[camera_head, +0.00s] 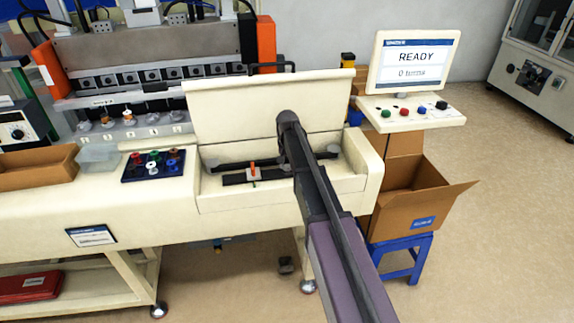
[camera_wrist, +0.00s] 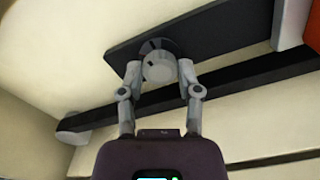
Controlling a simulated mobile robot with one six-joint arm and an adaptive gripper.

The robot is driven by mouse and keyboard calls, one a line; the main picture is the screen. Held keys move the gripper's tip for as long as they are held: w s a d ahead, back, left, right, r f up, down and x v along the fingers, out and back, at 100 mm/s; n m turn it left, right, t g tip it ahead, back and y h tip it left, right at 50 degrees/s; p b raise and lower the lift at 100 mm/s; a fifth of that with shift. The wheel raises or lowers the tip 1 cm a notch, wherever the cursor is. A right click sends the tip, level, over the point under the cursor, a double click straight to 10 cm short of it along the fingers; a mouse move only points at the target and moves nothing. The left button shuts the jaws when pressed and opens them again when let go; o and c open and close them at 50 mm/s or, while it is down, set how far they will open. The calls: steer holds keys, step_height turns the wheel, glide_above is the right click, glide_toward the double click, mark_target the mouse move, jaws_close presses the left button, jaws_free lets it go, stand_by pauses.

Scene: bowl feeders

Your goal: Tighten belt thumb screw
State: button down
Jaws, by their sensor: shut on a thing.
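In the wrist view, my gripper (camera_wrist: 158,82) has its two fingers on either side of a round grey thumb screw (camera_wrist: 157,65) and is shut on it. The screw sits on a dark flat plate (camera_wrist: 225,30), with a black belt (camera_wrist: 240,77) running below it. In the head view, my arm reaches into the open cream housing and hides the gripper and the screw. The belt and plate (camera_head: 235,179) show to the left of my arm, with a small orange part (camera_head: 254,171) on the plate.
The raised cream lid (camera_head: 235,105) stands behind the housing. A dark tray (camera_head: 153,166) of coloured spools and a clear bin (camera_head: 99,157) lie to the left. A screen reading READY (camera_head: 415,60) and an open cardboard box (camera_head: 408,205) are to the right.

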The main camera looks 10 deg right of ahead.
steer(key=shift+s+m, duration=0.1)
steer(key=shift+m, duration=0.8)
steer(key=shift+c, duration=1.5)
jaws_free()
steer(key=shift+n, duration=0.3)
